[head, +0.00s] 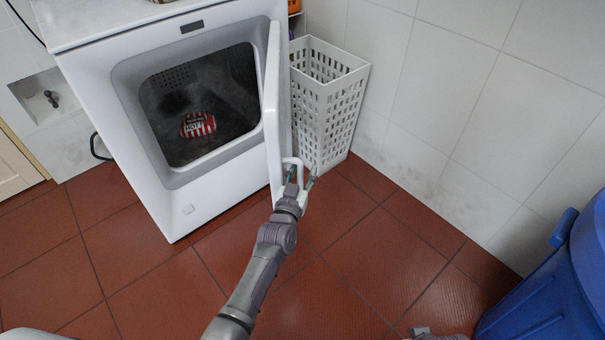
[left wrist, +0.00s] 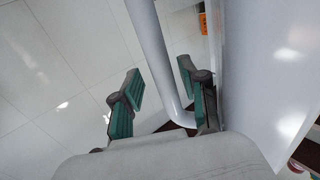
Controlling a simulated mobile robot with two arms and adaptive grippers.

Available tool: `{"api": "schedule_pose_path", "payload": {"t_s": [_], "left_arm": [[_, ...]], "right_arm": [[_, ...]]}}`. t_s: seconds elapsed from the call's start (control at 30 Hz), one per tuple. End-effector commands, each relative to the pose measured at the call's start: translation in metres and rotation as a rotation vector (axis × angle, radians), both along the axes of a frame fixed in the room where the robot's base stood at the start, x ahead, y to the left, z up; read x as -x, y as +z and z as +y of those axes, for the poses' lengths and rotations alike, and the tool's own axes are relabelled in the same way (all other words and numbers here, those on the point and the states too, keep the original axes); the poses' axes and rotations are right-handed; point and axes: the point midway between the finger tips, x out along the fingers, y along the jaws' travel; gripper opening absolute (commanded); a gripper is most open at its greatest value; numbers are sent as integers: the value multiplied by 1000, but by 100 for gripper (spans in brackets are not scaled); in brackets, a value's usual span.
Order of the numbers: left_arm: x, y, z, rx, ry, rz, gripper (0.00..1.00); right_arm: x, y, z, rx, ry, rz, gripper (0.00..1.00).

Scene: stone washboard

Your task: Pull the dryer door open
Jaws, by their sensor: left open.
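The white dryer (head: 92,100) stands at the upper left with its opening showing. Its door (head: 272,100) is swung open and seen nearly edge-on at the right of the opening. A white bar handle (head: 302,166) sits at the door's lower end. My left gripper (head: 301,176) is at the handle with its fingers apart. In the left wrist view the handle (left wrist: 155,50) runs between the two green-padded fingers, and the door (left wrist: 265,70) fills the right side. The right finger is close to the door; I cannot tell whether it touches. A grey part at the bottom right edge may belong to my right arm.
A red-and-white striped item (head: 198,124) lies inside the drum. A white perforated basket (head: 325,100) stands just behind the door by the tiled wall. A blue bin (head: 560,290) stands at the lower right. The red tiled floor in front is clear.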

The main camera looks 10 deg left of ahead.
Motion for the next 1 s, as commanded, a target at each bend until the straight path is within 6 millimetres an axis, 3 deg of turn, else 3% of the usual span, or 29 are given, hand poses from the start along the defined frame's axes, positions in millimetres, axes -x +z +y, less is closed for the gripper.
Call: {"api": "schedule_pose_path", "payload": {"t_s": [0.17, 0.6, 0.8, 1.0], "left_arm": [[14, -2, 3, 1, 1, 3, 43], [99, -1, 15, -1, -2, 2, 43], [115, 0, 16, 0, -3, 0, 43], [117, 0, 17, 0, -4, 0, 43]], "right_arm": [[0, 0, -1, 3, 0, -1, 66], [-1, 0, -1, 1, -1, -1, 66], [-1, 0, -1, 1, -1, -1, 66], [-1, 0, -1, 1, -1, -1, 66]]}}
